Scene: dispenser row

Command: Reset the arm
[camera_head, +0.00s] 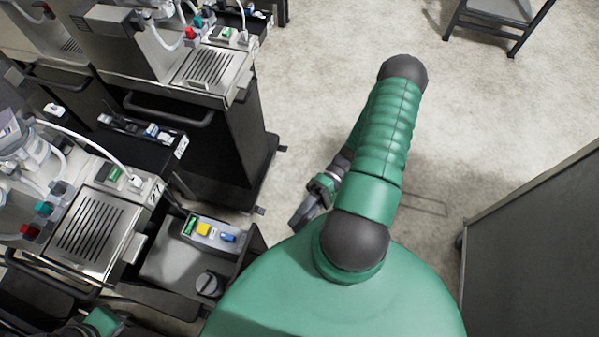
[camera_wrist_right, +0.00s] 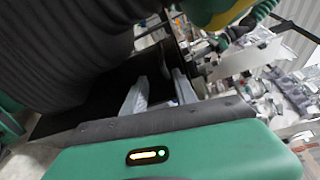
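My right arm (camera_head: 385,140) is green with dark joints and reaches out and up from my body over the floor. My right gripper (camera_head: 305,211) hangs beside it on the left, over the floor and clear of the carts. In the right wrist view its two pale fingers (camera_wrist_right: 161,92) stand apart with a dark gap between them, and I see nothing held. A small green and dark part (camera_head: 100,321) at the bottom left edge looks like part of my left arm. The left gripper's fingers cannot be made out.
Dispenser machines with drip grates (camera_head: 88,232) and (camera_head: 210,68) stand on dark carts at the left. A grey tray (camera_head: 165,262) with small coloured items is close to my body. A grey panel (camera_head: 535,240) stands at the right.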

